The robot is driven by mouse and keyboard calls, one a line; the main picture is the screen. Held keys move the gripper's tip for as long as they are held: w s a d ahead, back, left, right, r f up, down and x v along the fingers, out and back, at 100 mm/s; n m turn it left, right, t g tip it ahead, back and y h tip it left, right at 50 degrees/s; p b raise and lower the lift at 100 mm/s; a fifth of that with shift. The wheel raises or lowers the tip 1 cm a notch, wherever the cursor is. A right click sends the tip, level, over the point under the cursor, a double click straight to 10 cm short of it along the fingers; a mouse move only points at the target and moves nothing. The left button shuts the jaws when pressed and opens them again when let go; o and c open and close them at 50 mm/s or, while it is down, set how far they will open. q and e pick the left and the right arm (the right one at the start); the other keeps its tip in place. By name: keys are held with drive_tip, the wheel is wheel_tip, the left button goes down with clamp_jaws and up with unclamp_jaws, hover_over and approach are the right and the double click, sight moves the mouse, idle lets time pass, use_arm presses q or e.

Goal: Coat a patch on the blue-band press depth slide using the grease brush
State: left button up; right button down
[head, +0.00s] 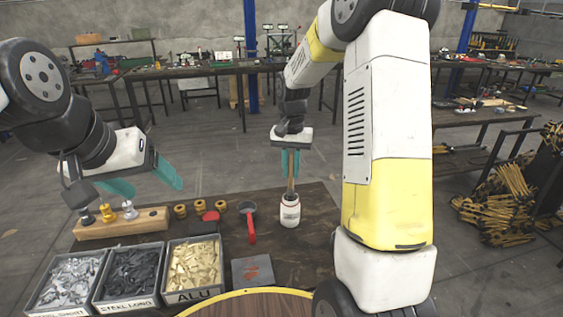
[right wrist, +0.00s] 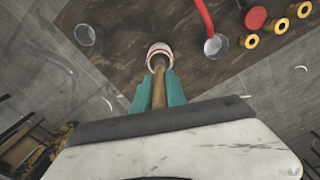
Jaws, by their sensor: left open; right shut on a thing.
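My right gripper (head: 290,163) is shut on the grease brush (head: 291,184), a wooden handle held upright. Below it stands a white pot (head: 290,213) with a dark red band, and the brush's lower end goes into its mouth, so the bristles are hidden. In the right wrist view, the teal fingers (right wrist: 159,92) close on the brush handle (right wrist: 159,78) above the pot (right wrist: 159,48). My left gripper (head: 148,180) is open and empty above the left end of the table. I cannot make out the blue-band press or its depth slide in either view.
A clear cup (right wrist: 88,35) shows in the right wrist view.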

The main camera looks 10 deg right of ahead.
sight(291, 152)
drive_tip(key=shift+f, duration=0.6)
idle(1.6)
drive_tip(key=shift+r, duration=3.55)
